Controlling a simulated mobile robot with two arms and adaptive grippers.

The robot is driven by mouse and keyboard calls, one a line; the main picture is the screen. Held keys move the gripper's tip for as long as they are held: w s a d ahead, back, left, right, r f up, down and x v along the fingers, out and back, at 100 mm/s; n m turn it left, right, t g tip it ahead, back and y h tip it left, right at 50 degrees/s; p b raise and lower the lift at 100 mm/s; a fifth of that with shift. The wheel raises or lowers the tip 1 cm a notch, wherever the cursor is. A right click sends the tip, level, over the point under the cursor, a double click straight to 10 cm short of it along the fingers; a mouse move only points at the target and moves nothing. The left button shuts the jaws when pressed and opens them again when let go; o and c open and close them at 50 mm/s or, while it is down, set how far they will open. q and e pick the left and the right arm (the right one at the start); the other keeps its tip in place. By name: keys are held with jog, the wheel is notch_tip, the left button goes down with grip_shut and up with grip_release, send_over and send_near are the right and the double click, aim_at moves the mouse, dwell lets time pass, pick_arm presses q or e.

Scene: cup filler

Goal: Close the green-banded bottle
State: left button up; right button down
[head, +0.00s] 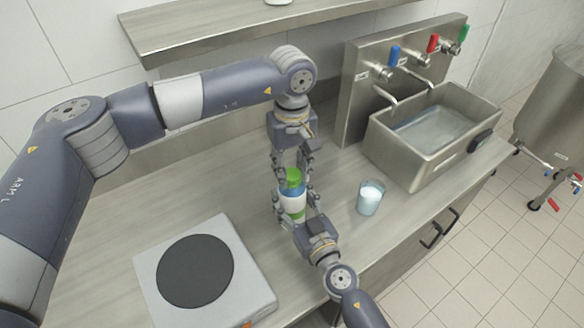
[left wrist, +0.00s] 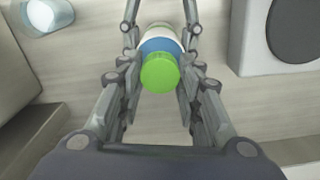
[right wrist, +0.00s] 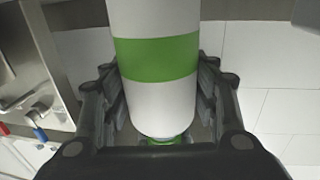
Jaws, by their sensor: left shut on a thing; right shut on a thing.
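My right gripper (head: 296,206) comes from the front and is shut on the bottle's body. The fingers hide parts of the bottle.
A glass (head: 369,200) with pale contents stands right of the bottle. A hotplate (head: 250,285) lies at the front left. A steel sink (head: 395,150) with coloured taps is at the right. A shelf (head: 190,35) runs along the wall above. The counter left of the bottle is clear.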

pick_arm(q)
jog(key=m, duration=1.5)
jog(key=o, duration=0.7)
jog(key=shift+c, duration=0.2)
jog(key=shift+r, duration=2.25)
